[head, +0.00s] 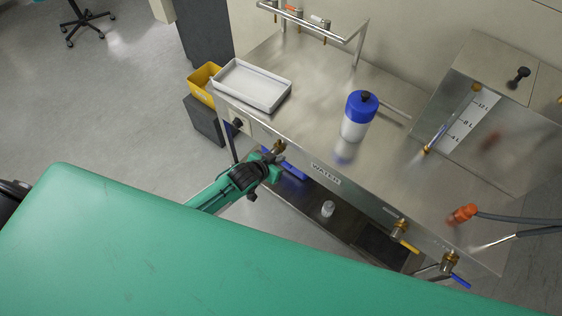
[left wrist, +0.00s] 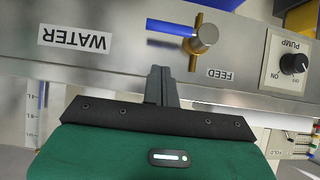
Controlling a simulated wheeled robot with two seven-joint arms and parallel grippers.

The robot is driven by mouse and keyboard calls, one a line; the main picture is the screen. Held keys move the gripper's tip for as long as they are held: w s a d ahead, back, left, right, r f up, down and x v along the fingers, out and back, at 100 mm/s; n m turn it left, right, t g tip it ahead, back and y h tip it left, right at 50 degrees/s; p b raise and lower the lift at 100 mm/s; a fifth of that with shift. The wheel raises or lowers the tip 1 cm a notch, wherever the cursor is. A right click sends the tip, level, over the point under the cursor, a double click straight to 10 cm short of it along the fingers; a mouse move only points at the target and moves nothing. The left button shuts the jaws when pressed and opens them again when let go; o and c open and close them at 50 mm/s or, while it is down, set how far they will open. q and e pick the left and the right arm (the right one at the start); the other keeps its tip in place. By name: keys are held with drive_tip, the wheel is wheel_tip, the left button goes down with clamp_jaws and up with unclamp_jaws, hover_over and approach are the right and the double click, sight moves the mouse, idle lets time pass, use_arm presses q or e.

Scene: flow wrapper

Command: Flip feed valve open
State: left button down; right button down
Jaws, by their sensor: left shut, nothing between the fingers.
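The feed valve shows in the left wrist view, upside down, with a round brass body (left wrist: 204,38) above the FEED label (left wrist: 223,74). Its blue lever (left wrist: 170,27) points sideways along the steel panel, toward the WATER label (left wrist: 75,38). In the head view, the brass body (head: 279,146) and blue lever (head: 294,171) are at the front of the bench, partly hidden by my gripper. My left gripper (left wrist: 161,72) is shut and empty, its fingertips just below the lever in the wrist picture; contact is not clear. It also shows in the head view (head: 273,159). My right gripper is not in view.
The pump knob (left wrist: 294,63) sits beside the feed valve. A white tray (head: 251,104) and a blue-and-white bottle (head: 358,120) stand on the bench. Valves with yellow (head: 409,246) and blue (head: 460,281) levers are farther right. A yellow bin (head: 203,78) stands at the left.

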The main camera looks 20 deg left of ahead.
use_arm(q)
drive_tip(key=shift+w+d+f+p, duration=0.1)
drive_tip(key=shift+w+f, duration=0.15)
drive_tip(key=shift+f, duration=0.5)
drive_tip(key=shift+w+d+f+p, duration=0.1)
drive_tip(key=shift+w+f, duration=0.1)
drive_tip(key=shift+f, duration=0.5)
drive_tip(key=shift+w+d+f+p, duration=0.1)
drive_tip(key=shift+w+f, duration=0.15)
drive_tip(key=shift+f, duration=0.5)
drive_tip(key=shift+a+f, duration=0.1)
drive_tip(key=shift+a, duration=0.05)
